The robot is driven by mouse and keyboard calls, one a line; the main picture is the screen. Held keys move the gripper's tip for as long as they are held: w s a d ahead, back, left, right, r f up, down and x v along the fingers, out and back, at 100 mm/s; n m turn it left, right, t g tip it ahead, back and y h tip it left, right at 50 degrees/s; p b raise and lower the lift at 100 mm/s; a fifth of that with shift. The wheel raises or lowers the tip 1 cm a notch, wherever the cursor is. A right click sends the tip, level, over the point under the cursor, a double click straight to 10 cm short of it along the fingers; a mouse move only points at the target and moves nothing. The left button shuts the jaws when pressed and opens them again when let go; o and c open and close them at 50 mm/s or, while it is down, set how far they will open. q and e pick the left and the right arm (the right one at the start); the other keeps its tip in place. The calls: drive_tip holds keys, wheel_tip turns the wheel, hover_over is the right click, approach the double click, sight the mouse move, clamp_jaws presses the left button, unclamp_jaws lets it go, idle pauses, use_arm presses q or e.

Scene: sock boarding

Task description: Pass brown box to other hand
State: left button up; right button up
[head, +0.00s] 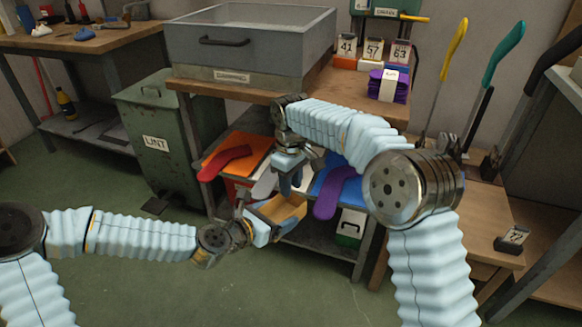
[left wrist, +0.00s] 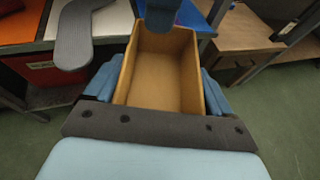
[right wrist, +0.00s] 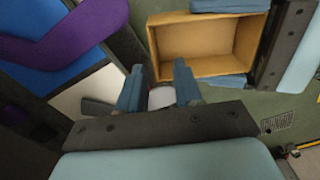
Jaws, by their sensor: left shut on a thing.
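The brown box (head: 284,211) is an open-topped, empty box; its inside shows in the left wrist view (left wrist: 162,78) and at the upper right of the right wrist view (right wrist: 205,45). My left gripper (head: 270,218) is shut on it, with blue fingers pressed to two opposite sides (left wrist: 157,90). The box is held in the air in front of the low shelf. My right gripper (head: 290,180) hangs just above and behind the box in the head view. Its fingers (right wrist: 158,88) are apart, with no part of the box between them. Whether they touch the box is unclear.
Behind the box, a red sock (head: 224,160), a grey sock (head: 264,184) and a purple sock (head: 334,192) lie on coloured boards. The workbench with a grey bin (head: 250,45) stands above. A green waste bin (head: 160,140) is at left. Green floor is free in front.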

sight(290, 207)
drive_tip(key=shift+f, duration=2.15)
drive_tip(key=c, duration=0.6)
drive_tip(key=shift+a, duration=0.1)
clamp_jaws()
use_arm(q)
drive_tip(key=o, duration=0.9)
drive_tip(key=shift+w, duration=0.1)
use_arm(e)
drive_tip(key=shift+s, duration=0.1)
use_arm(q)
drive_tip(key=shift+a+r, duration=0.1)
